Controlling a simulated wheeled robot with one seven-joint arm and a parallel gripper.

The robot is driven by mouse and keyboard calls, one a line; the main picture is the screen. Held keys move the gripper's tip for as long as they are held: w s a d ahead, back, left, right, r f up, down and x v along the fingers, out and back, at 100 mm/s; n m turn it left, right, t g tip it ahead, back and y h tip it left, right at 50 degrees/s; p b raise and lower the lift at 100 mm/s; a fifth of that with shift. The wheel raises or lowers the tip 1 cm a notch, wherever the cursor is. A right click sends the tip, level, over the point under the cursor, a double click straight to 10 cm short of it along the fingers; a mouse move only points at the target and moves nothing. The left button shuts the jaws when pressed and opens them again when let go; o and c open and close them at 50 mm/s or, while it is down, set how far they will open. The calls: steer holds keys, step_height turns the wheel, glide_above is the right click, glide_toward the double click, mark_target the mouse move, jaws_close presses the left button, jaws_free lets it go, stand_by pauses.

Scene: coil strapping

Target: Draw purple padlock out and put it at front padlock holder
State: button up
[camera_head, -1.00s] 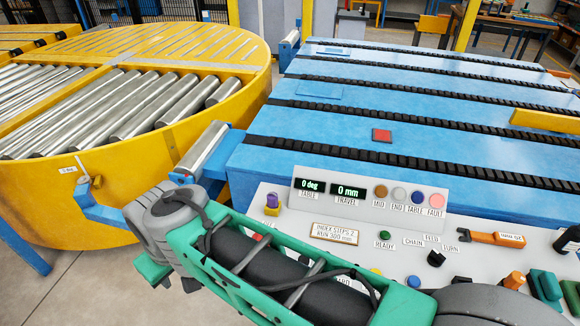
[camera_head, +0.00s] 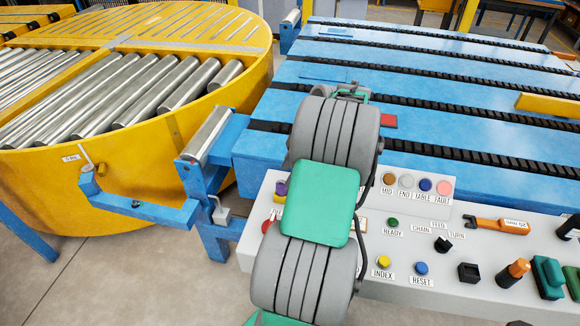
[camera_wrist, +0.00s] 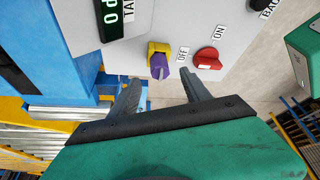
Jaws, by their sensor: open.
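The purple padlock (camera_head: 281,188) sits in a yellow fitting (camera_head: 279,199) at the left end of the white control panel, partly covered by my arm. In the wrist view the padlock (camera_wrist: 158,69) hangs at the yellow fitting (camera_wrist: 158,49), beside the OFF label. My gripper (camera_wrist: 158,90) is open and empty, its two fingers pointing at the panel. The padlock lies just beyond the fingertips, roughly centred between them, and is not gripped. In the head view my gripper is hidden by my arm. I cannot tell which thing is the front padlock holder.
A red switch (camera_wrist: 207,59) with ON and OFF labels is close right of the padlock. The panel (camera_head: 400,262) carries several buttons and an orange-handled tool (camera_head: 497,225). The blue chain conveyor (camera_head: 440,95) lies behind. A yellow roller turntable (camera_head: 130,190) stands left.

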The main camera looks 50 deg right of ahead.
mark_target(281, 184)
steer(key=x, duration=0.6)
steer(key=shift+a+f, duration=0.1)
steer(key=shift+f, duration=0.15)
steer(key=shift+c, duration=0.2)
jaws_close()
steer(key=c, duration=0.6)
jaws_free()
jaws_close()
steer(key=shift+r+p, duration=0.5)
steer(key=shift+r, duration=0.2)
stand_by(0.4)
